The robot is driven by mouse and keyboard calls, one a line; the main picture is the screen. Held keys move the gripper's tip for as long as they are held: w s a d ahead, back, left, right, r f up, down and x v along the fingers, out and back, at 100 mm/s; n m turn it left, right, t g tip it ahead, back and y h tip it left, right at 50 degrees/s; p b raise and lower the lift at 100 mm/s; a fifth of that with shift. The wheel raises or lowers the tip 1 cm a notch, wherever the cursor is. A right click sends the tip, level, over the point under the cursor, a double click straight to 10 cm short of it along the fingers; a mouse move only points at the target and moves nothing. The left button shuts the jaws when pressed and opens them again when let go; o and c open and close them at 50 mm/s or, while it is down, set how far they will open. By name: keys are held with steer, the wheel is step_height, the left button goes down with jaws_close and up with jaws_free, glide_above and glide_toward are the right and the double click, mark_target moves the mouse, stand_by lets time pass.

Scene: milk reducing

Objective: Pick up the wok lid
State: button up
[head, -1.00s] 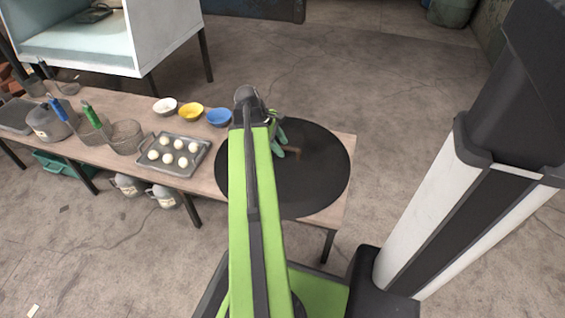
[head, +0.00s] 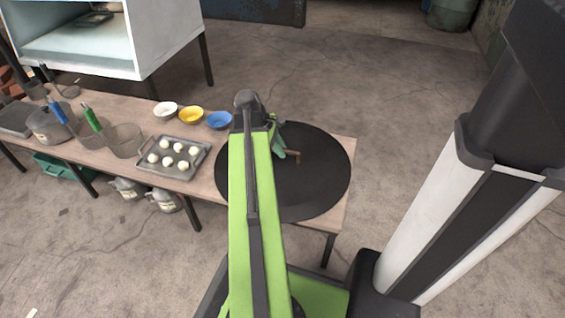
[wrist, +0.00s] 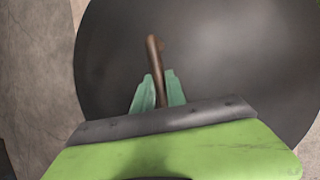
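The wok lid (head: 325,185) is a large, dark, round disc at the right end of the table, with a brown bar handle (head: 299,157) near its middle. In the wrist view the lid (wrist: 235,60) fills most of the picture, and its handle (wrist: 153,52) runs between my fingers. My gripper (head: 280,146) has green fingers low over the lid. In the wrist view my gripper (wrist: 159,80) is closed in on the handle, one finger on each side. My arm hides the left part of the lid in the head view.
A tray (head: 187,174) with several white round pieces lies left of the lid. White (head: 165,109), yellow (head: 191,115) and blue bowls (head: 219,120) stand behind it.

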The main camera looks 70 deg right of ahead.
jaws_close()
step_height(320, 180, up, 11)
steer(key=p, duration=1.1)
